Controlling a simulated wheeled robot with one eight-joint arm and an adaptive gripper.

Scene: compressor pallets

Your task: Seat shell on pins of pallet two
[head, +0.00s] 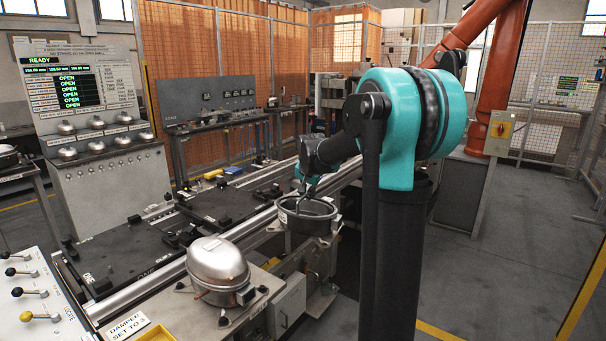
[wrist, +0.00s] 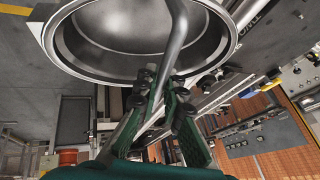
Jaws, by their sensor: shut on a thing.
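The shell (head: 306,223) is a dark, round, open-topped metal bowl, just left of my arm in the head view. In the wrist view the shell (wrist: 85,68) fills the top, with its pale inside and thick rim showing. My gripper (head: 308,184) is above it, and in the wrist view my gripper (wrist: 157,98) is shut on a bent grey rod (wrist: 180,25) that crosses the rim. The rod's far end is out of view. Dark flat pallets, one nearer (head: 125,250) and one farther (head: 225,204), lie along the rails; I cannot read which is pallet two.
A closed silver dome (head: 217,266) stands on a bench left of the shell. A lever panel (head: 30,297) is at the front left and a yellow tray (head: 155,334) at the bottom. A metal rail (head: 165,275) runs between shell and pallets. Floor at right is clear.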

